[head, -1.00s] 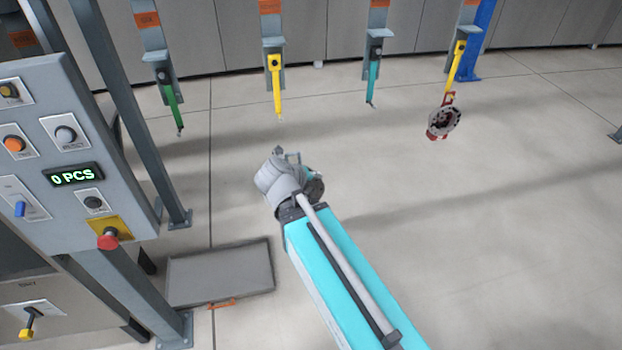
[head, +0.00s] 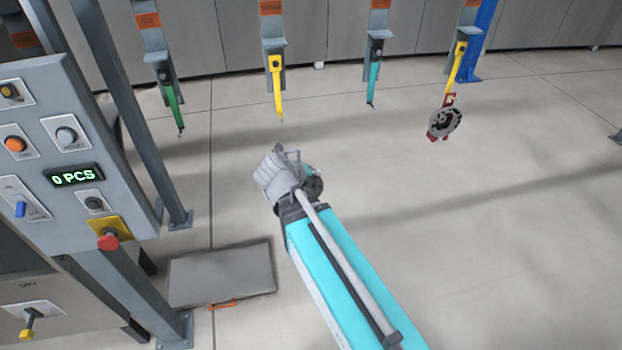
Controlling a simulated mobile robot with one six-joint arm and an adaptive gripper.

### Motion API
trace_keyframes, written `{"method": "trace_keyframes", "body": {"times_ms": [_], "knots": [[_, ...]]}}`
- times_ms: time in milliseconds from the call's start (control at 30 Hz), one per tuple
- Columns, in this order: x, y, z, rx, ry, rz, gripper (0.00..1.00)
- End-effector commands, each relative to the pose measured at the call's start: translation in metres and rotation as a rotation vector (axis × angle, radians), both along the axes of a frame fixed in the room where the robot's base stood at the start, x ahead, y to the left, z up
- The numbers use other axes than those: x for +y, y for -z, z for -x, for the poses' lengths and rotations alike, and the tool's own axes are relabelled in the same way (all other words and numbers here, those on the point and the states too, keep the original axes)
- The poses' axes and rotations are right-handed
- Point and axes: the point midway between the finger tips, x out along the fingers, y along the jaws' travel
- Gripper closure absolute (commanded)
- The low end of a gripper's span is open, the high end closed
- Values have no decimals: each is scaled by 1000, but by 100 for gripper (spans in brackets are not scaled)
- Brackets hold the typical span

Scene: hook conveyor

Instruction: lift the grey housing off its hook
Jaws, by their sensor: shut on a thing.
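The grey housing (head: 270,176), a light grey ribbed body, shows at the end of my turquoise arm, in the middle of the head view. My gripper (head: 287,178) is shut on it; the fingers are mostly hidden by the housing and my wrist. The yellow hook (head: 278,92) hangs above it in the picture with nothing on its tip. A gap of floor shows between the hook tip and the housing.
A green hook (head: 174,106) and a turquoise hook (head: 373,82) hang empty. A yellow hook (head: 455,66) at right carries a red and grey round part (head: 445,122). A control panel (head: 75,160) reading "0 PCS" stands at left. Floor at right is clear.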

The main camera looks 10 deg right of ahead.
Motion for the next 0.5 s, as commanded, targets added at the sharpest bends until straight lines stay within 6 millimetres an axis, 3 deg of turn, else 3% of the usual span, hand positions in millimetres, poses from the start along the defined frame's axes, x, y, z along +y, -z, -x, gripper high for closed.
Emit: {"method": "trace_keyframes", "body": {"times_ms": [500], "knots": [[0, 0, -15, -1, 1, 0, 100]]}}
